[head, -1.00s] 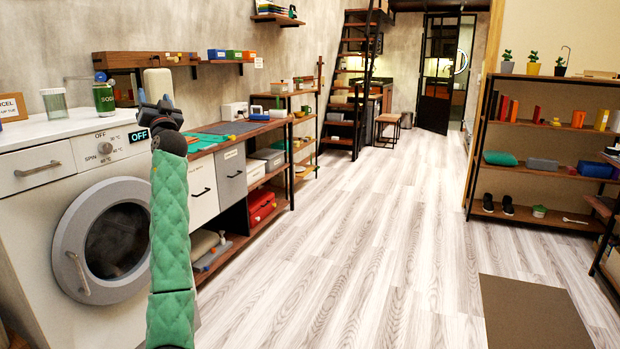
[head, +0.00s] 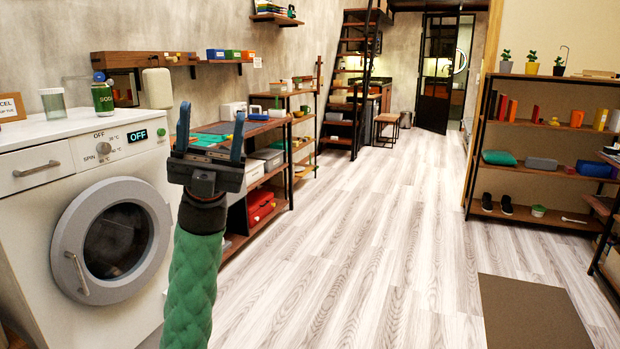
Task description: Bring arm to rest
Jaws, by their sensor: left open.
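My left arm, in a green quilted sleeve, rises from the bottom of the head view, left of the middle. My left gripper (head: 210,132) is at its top end, with two blue-grey fingers spread apart and pointing up. Nothing is between the fingers. The gripper shows in front of the workbench, to the right of the washing machine (head: 60,245), and hides part of the bench and its drawers. My right gripper is not in view.
A soda can (head: 102,97) and a clear jar (head: 54,103) stand on the washing machine. Shelves (head: 545,168) with shoes and boxes stand at the right. The wooden floor (head: 360,240) in the middle is clear, with a brown mat (head: 535,312) at the lower right.

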